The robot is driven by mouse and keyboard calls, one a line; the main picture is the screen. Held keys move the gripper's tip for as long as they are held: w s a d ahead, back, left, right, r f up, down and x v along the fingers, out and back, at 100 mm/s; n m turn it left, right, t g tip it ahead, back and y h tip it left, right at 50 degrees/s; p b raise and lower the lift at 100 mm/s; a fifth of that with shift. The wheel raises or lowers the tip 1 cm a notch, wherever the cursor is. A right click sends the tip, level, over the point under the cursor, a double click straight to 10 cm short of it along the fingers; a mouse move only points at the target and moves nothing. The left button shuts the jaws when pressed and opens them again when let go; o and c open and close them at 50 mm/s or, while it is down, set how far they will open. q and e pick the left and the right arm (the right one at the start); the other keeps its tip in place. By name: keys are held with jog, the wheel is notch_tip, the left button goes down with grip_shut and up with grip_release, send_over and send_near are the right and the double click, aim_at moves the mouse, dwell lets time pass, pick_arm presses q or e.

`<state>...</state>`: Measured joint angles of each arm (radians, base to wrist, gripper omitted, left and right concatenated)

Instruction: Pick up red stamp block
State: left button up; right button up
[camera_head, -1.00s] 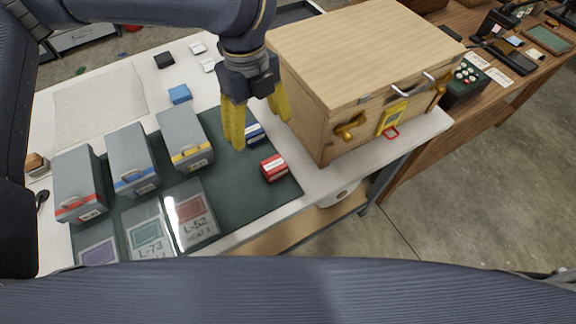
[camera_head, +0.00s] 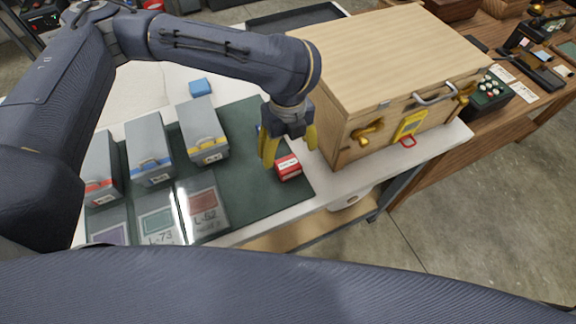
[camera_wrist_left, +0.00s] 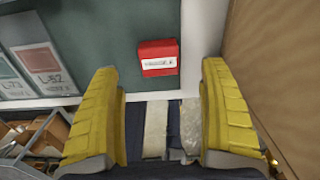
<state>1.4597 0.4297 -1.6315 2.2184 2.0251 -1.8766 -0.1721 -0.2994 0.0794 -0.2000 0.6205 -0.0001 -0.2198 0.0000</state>
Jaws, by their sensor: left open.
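The red stamp block (camera_head: 288,167) with a white label lies on the dark green mat (camera_head: 240,185), near the mat's right edge. In the wrist view the red block (camera_wrist_left: 158,58) lies on the mat beyond the fingertips, a little left of the middle between them. My left gripper (camera_head: 290,155) has yellow fingers, points down and is open and empty. Its fingers (camera_wrist_left: 160,85) stand wide apart in the wrist view. In the head view it is just above and behind the block. My right gripper is not in view.
A large wooden box (camera_head: 345,120) stands close to the right of the gripper. Grey boxes with red, blue and yellow (camera_head: 203,135) stripes stand left on the mat. Labelled cards (camera_head: 204,208) lie in front. The table's front edge is near the block.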

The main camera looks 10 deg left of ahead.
aim_at(288, 164)
pick_arm(q)
jog(key=shift+f, duration=1.2)
jog(key=shift+s+f, duration=0.25)
jog(key=shift+f, duration=2.3)
jog(key=c, duration=1.3)
jog(key=shift+r, duration=0.15)
notch_tip(288, 164, up, 20)
